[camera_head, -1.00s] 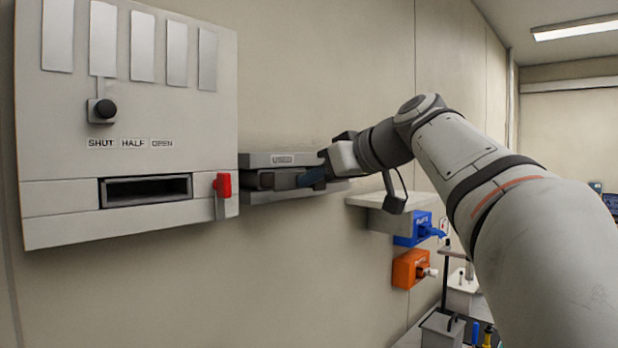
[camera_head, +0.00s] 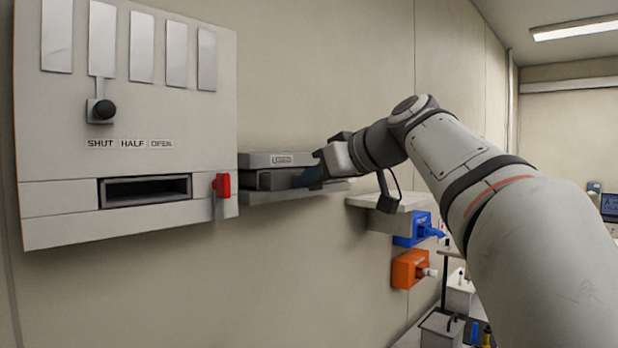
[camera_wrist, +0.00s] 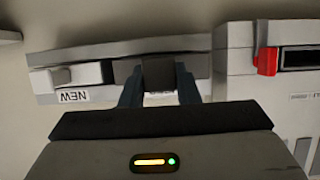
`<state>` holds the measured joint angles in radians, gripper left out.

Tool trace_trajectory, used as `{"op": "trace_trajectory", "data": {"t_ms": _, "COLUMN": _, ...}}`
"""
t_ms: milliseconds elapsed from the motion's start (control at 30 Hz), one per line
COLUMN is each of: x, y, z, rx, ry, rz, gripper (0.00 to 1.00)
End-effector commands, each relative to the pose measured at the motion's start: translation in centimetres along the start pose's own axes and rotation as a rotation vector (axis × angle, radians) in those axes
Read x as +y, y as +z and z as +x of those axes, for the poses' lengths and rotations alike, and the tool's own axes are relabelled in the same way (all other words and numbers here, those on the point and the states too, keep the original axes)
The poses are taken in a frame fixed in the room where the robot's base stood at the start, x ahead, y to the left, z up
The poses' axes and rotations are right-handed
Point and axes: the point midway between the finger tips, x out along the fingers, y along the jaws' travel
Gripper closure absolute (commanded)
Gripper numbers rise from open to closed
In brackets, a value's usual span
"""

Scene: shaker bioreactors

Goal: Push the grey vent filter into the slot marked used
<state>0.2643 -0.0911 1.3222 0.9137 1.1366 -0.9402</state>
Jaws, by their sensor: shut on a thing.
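The slot marked used is in a grey wall holder (camera_head: 262,160), with its label on the top strip. My gripper (camera_head: 308,178) is at the holder's right part, its blue fingers reaching into the opening from the right. In the wrist view my gripper (camera_wrist: 158,88) is shut on the dark grey vent filter (camera_wrist: 158,73), a block between the two fingers. The filter sits at the holder's opening; how deep it is in cannot be told. In the head view the fingers and shadow mostly hide it.
A light block (camera_wrist: 60,78) sits in the holder beside an upside-down NEW label (camera_wrist: 73,96). Left of the holder is a wall panel (camera_head: 60,160) with a red catch (camera_head: 222,185) and black knob (camera_head: 104,109). A small shelf (camera_head: 390,201) and blue (camera_head: 415,232) and orange (camera_head: 408,268) boxes are right.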

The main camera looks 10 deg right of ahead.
Motion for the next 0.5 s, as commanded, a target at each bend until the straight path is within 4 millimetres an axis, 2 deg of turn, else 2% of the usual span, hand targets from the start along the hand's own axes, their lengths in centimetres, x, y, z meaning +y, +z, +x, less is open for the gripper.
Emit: {"op": "trace_trajectory", "data": {"t_ms": 500, "x": -0.04, "y": -0.28, "z": 0.62, "rx": 0.001, "ry": 0.000, "rz": -0.001, "gripper": 0.95}}
